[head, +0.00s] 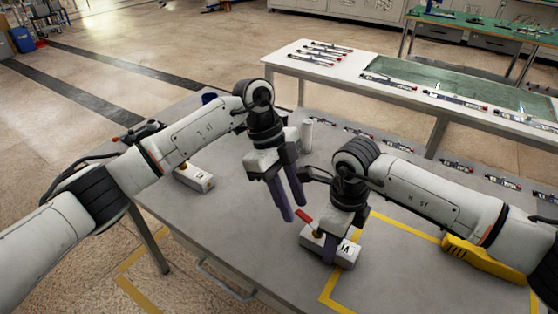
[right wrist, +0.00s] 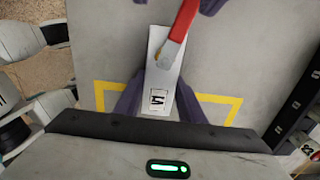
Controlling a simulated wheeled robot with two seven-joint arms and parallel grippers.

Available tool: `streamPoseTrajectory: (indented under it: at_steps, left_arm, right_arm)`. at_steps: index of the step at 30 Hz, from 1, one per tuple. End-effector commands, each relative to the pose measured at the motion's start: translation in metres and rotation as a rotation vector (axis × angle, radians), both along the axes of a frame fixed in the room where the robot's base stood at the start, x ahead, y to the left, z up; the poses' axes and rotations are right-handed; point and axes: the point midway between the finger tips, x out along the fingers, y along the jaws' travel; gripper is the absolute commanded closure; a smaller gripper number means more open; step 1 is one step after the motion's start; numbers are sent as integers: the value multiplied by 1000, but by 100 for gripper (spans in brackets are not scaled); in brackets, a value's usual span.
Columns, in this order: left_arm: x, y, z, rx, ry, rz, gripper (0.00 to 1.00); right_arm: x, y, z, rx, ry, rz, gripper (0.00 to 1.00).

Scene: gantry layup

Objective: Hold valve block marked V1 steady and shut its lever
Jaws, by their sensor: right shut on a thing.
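The valve block marked V1 (head: 318,238) is a pale block on the grey table, inside a yellow-taped outline; it also shows in the right wrist view (right wrist: 160,76). Its red lever (head: 304,216) sticks out past the block's far end, slightly angled to the block's length, as the right wrist view shows (right wrist: 184,20). My right gripper (right wrist: 160,102) is shut on the block's sides near the label. My left gripper (head: 292,213) is open and empty, pointing down by the lever. Its fingertips show on either side of the lever in the right wrist view, apart from it.
Another pale labelled block (head: 194,177) stands at the table's left. A yellow tool or case (head: 472,257) lies at the right, under my right arm. A white cylinder (head: 307,135) stands behind my left gripper. A white table (head: 330,68) with several pen-like parts is beyond.

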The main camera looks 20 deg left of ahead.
Motion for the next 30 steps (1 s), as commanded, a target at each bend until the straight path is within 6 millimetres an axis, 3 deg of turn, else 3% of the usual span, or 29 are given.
streamPoseTrajectory:
  at_steps: [6, 12, 18, 30]
  left_arm:
    - [8, 16, 46, -5, -8, 1, 68]
    - [11, 26, 76, -7, -8, -2, 68]
    - [13, 32, 90, -9, -7, -2, 68]
    - [14, 31, 92, -10, -6, -9, 68]
  right_arm:
    - [0, -2, -1, -4, 3, -2, 97]
    - [-1, -3, -1, -7, 4, -2, 97]
    - [-1, -3, -1, -8, 5, -3, 97]
    - [-1, -3, -1, -8, 6, -3, 97]
